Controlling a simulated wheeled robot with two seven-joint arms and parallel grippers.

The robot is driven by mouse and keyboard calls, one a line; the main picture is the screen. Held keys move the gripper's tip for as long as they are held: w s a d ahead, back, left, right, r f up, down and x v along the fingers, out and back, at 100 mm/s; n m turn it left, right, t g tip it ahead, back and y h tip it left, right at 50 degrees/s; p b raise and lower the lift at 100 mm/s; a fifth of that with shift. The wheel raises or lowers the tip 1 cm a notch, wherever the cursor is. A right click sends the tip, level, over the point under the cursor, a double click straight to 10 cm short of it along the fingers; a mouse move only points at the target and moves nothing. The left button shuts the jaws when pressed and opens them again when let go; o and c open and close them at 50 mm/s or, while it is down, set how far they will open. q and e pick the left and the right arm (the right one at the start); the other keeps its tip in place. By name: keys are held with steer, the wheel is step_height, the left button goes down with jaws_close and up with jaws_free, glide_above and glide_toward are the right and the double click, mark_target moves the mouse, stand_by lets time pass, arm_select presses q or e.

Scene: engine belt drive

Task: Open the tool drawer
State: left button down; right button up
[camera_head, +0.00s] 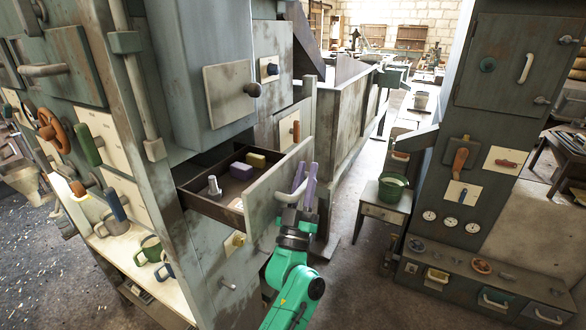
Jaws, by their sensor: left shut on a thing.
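The tool drawer (213,208) is pulled out of the grey cabinet at the centre left, and its inside shows. Its pale front panel (268,190) faces right. My left gripper (305,182), with purple fingers, is shut on the light curved handle (284,197) on that panel. The fingers hide part of the handle. In the drawer lie a yellow block (256,160), a purple block (241,171) and a small white upright piece (214,186). My right gripper is not in view.
A shelf (130,250) with mugs is at the lower left. A small table (383,209) with a green bucket (392,187) stands right of the drawer. A tall cabinet (480,130) with gauges is at the right. Floor (375,290) is clear at the lower middle.

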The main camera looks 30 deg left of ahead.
arm_select(q)
steer(key=shift+d, duration=0.5)
steer(key=c, duration=1.1)
jaws_free()
steer(key=shift+o, duration=0.2)
steer(key=shift+a, duration=0.1)
steer(key=b+v, duration=0.4)
steer(key=v, duration=1)
steer(key=shift+s+f, duration=0.2)
steer(key=shift+f, duration=0.05)
